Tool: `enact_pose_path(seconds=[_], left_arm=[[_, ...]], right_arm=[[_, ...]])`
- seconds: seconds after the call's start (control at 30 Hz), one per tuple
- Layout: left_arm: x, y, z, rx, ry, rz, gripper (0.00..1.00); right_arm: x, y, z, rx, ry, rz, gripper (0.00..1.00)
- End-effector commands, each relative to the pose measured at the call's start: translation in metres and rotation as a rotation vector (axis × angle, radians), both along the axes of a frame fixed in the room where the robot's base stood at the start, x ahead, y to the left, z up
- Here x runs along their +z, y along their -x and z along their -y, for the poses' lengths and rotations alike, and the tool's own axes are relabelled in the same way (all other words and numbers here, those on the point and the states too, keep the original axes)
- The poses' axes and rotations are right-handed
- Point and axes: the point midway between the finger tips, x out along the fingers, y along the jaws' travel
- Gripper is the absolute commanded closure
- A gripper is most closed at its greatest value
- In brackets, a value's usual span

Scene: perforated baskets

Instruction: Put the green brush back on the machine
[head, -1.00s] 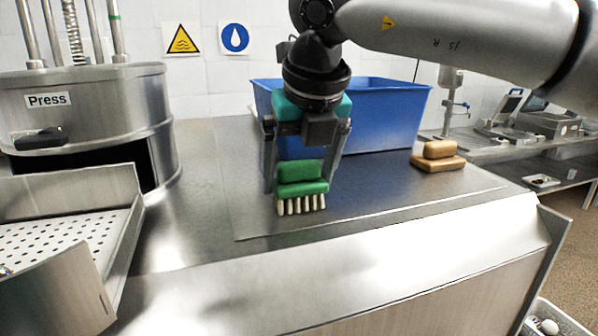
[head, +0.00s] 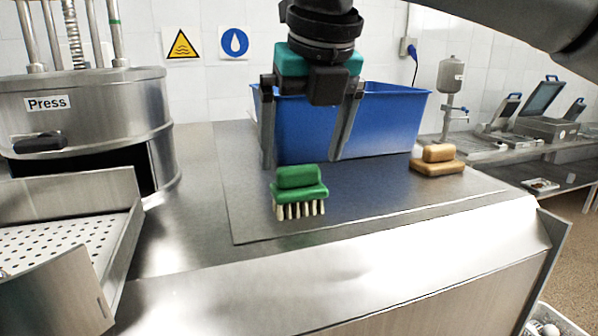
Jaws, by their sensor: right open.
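The green brush (head: 298,184) stands on the steel top of the machine (head: 205,225), on the flat raised plate, with its pale bristles down. My right gripper (head: 302,162) is open and empty, above and behind the brush, with its fingertips apart from it. The fingers hang in front of the blue bin. My left gripper is not in view.
A blue bin (head: 385,115) stands behind the brush. A tan brush (head: 438,160) lies to the right on the same plate. The press (head: 90,110) and a perforated tray (head: 60,240) are at the left. The front of the top is clear.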

Motion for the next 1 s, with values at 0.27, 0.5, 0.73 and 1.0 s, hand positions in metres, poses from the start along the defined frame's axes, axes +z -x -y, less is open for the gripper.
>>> enact_pose_path(seconds=[0.27, 0.5, 0.73, 1.0], left_arm=[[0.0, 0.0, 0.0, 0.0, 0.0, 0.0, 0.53], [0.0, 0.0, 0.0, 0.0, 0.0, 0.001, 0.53], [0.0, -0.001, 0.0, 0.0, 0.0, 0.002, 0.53], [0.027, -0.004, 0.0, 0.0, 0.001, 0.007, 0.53]], right_arm=[[0.049, 0.019, 0.006, 0.001, 0.001, 0.001, 0.0], [0.062, 0.025, 0.008, 0.001, 0.002, -0.001, 0.0], [0.062, 0.025, 0.008, 0.001, 0.002, -0.001, 0.0], [0.088, 0.025, 0.008, 0.001, 0.001, 0.0, 0.0]])
